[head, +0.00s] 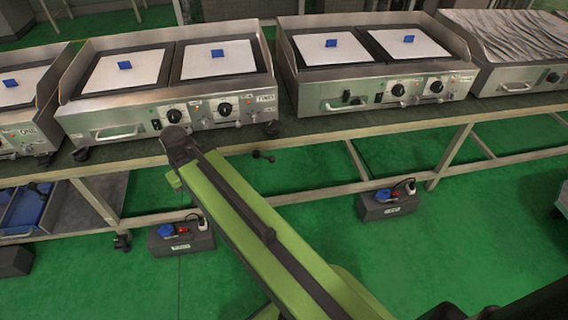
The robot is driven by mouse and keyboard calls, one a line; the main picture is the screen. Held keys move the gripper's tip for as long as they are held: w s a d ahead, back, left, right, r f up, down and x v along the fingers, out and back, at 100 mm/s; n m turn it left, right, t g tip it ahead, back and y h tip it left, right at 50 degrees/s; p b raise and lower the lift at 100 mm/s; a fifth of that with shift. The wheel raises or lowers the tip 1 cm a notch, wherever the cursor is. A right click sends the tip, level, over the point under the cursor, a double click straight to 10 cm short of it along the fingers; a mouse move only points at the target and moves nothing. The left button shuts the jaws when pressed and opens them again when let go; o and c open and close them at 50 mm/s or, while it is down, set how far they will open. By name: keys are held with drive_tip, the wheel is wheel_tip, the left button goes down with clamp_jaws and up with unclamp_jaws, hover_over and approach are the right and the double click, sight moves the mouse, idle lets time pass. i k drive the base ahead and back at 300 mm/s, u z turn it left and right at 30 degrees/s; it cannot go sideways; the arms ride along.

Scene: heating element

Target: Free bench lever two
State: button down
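The long bench (320,127) runs across the view and carries a row of steel griddles. A small dark lever-like part with a round knob (263,155) shows just below the bench's front edge, right of my green arm. I cannot tell whether it is bench lever two. My arm rises from the bottom right, and its dark end joint (180,146) overlaps the bench edge in front of the left-middle griddle (100,98). No gripper fingers show. Whatever lies behind the arm is hidden.
A second griddle (325,98) stands right of centre; both have white plates with blue blocks. Another griddle (510,79) with a wrinkled top is at the right. Dark socket boxes (172,244) and (375,211) sit below. Green floor (470,230) is open at the right.

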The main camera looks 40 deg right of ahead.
sight(267, 157)
drive_tip(key=z, duration=0.3)
drive_tip(key=k, duration=1.35)
drive_tip(key=u, duration=0.6)
drive_tip(key=i, duration=1)
